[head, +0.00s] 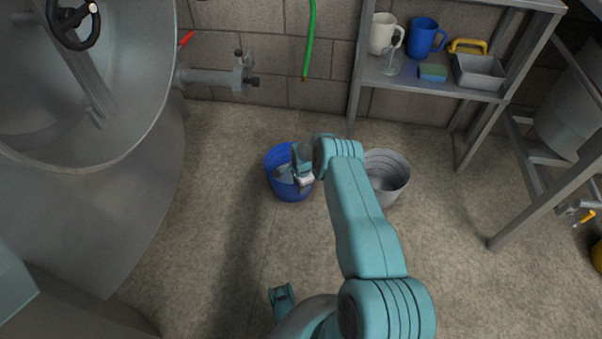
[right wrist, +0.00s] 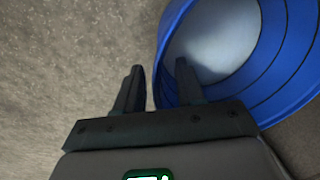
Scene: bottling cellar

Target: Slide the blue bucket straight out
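The blue bucket (head: 291,188) stands upright on the floor in the middle of the head view, with something pale and greyish inside, perhaps water. My right gripper (head: 303,166) is over it at its near right side and hides part of its rim. In the right wrist view, the bucket (right wrist: 292,88) fills the upper right. The two fingers of my right gripper (right wrist: 160,72) are apart, one outside the bucket and one over its inside, with the rim between them. A gap shows between the outer finger and the bucket wall.
A grey bucket (head: 388,176) stands close by on the right, partly behind my arm. A large steel tank (head: 150,190) is at the left. A metal shelf (head: 440,88) with mugs stands behind at the right. A green hose (head: 309,40) hangs above. Floor in front is open.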

